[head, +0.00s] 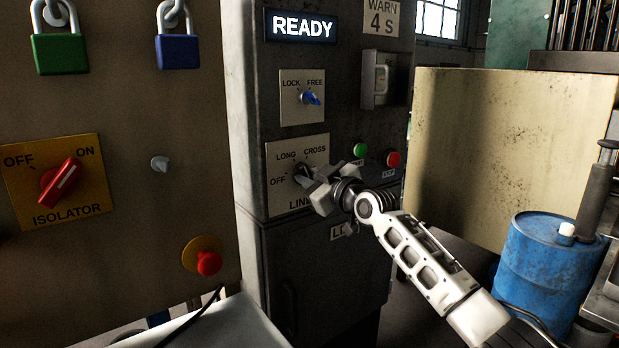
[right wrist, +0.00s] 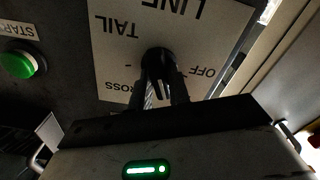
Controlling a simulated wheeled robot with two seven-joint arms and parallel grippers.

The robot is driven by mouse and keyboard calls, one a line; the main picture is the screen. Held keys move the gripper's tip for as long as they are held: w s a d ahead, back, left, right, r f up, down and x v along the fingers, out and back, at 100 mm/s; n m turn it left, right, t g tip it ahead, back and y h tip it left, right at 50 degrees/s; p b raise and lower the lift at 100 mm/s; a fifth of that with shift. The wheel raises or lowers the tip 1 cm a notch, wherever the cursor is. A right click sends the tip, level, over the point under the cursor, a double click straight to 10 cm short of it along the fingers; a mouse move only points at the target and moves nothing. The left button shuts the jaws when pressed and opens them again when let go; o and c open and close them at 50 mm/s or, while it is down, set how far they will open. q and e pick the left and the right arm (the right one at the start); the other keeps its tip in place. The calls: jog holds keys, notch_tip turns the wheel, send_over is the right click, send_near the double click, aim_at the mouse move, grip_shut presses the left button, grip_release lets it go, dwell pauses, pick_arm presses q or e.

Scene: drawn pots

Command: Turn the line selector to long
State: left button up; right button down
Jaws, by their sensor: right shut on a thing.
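The line selector plate (head: 283,160) is pale, with OFF, LONG and CROSS around its knob and part of LINE below. In the right wrist view the plate (right wrist: 115,60) appears upside down, with TAIL, OFF and LINE readable and CROSS partly covered. The selector's black knob (right wrist: 157,58) sits at its middle. My right gripper (head: 312,181) covers most of the knob in the head view. In the wrist view its fingers (right wrist: 163,88) are shut on the knob from both sides. Which mark the knob points to is hidden. My left gripper is out of view.
A lock/free selector with a blue knob (head: 311,98) is above, under the lit READY sign (head: 300,26). Green (head: 360,150) and red (head: 393,159) buttons sit close right of my gripper. The isolator panel (head: 90,150) stands left; a blue drum (head: 545,265) stands right.

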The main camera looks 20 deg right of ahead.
jog(key=shift+f, duration=0.1)
dwell(0.3)
jog(key=c, duration=1.3)
grip_release()
jog(key=shift+s, duration=0.1)
jog(key=b+v, duration=0.2)
jog(key=v, duration=1.4)
